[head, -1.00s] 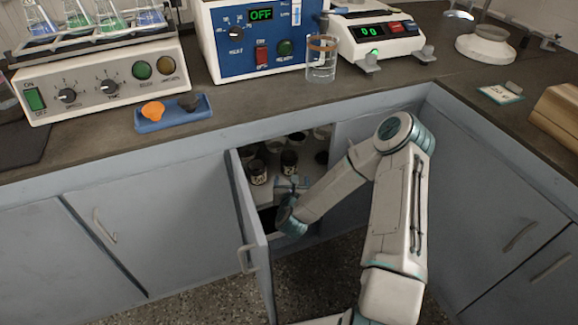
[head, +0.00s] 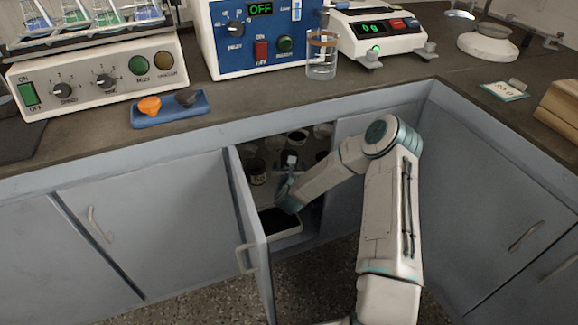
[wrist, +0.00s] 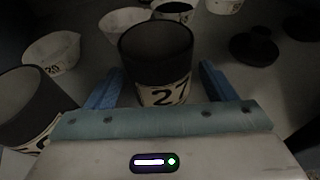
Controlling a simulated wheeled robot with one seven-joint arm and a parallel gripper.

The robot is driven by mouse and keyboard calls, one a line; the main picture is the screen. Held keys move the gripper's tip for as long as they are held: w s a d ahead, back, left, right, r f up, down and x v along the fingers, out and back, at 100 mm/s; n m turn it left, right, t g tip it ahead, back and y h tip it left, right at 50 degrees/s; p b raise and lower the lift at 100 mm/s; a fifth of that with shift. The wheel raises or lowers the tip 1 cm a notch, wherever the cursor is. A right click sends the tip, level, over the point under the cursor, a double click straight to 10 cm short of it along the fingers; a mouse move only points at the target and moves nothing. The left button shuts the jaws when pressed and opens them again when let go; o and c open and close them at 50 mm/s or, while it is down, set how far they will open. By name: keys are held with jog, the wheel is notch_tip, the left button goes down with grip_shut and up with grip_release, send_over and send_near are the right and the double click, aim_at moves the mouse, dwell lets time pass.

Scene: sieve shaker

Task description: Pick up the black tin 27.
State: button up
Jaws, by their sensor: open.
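The black tin 27 (wrist: 155,55) stands upright in the wrist view, dark with a pale label that reads 27. My gripper (wrist: 157,84) is open, with one blue finger on each side of the tin's lower part. I cannot tell whether either finger touches it. In the head view my gripper (head: 290,165) is inside the open cupboard, and it and my arm hide most of the tin there.
Another dark tin (wrist: 28,105) stands close by on the left. White tubs (wrist: 52,52) stand behind, and a black weight-like object (wrist: 252,48) is at right. The cupboard door (head: 248,225) stands open on the left; a dark tray (head: 280,222) is at the cupboard's front.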

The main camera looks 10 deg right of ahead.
jog(key=c, duration=1.1)
jog(key=shift+r, duration=0.1)
